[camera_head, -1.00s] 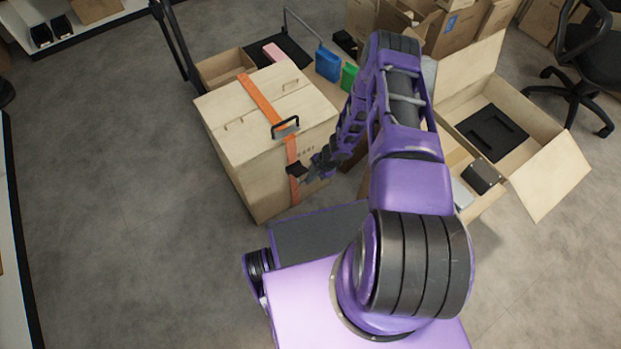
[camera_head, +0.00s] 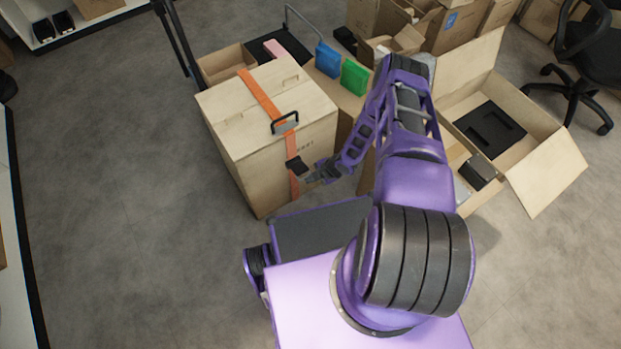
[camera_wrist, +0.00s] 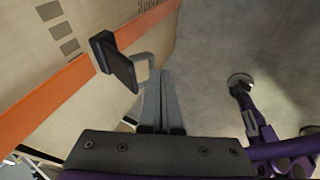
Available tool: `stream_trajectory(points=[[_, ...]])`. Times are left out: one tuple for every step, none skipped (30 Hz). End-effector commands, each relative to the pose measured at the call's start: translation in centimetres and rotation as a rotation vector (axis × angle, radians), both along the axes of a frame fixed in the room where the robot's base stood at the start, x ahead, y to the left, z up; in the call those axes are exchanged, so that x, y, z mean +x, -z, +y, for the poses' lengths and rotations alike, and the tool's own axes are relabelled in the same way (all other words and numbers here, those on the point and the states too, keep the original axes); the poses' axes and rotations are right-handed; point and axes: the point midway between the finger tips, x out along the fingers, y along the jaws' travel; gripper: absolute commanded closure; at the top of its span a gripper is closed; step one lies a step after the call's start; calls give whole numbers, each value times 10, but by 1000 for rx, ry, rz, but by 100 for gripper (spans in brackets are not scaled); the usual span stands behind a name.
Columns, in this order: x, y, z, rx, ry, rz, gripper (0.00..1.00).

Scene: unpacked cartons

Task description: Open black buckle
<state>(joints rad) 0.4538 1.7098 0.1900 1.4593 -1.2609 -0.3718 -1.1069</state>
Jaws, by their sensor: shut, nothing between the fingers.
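A large light-brown box (camera_head: 240,150) stands in front of me with an orange strap (camera_head: 262,95) over its top and down its near side. The black buckle (camera_head: 296,165) is on the strap on that side, and a black handle-like loop (camera_head: 285,123) sits on the strap at the top edge. In the wrist view the buckle (camera_wrist: 115,62) stands out from the orange strap (camera_wrist: 45,105). My gripper (camera_head: 311,177) is shut and empty, just right of and below the buckle. In the wrist view its fingers (camera_wrist: 156,85) lie close to the buckle; whether they touch it is unclear.
An open carton (camera_head: 540,165) with a black insert lies to the right. Blue (camera_head: 328,61) and green (camera_head: 354,77) items stand behind the strapped box. An office chair (camera_head: 585,60) is at the far right. The floor at left is clear.

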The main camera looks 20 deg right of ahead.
Motion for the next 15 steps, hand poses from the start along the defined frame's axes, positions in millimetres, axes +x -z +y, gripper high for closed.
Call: stream_trajectory(points=[[0,1,0,-2,1,2,100],[0,1,0,-2,1,2,100],[0,1,0,-2,2,2,100],[0,1,0,-2,2,2,100],[0,1,-1,-2,2,2,100],[0,1,0,-2,2,2,100],[0,1,0,-2,2,3,100],[0,1,-1,-2,2,3,100],[0,1,-1,-2,2,3,100],[0,0,0,-2,2,3,100],[0,-1,-1,-2,2,3,100],[0,-2,0,-2,2,3,100],[0,-3,0,-2,2,3,100],[0,-5,0,-2,2,3,100],[0,-7,0,-1,1,3,100]])
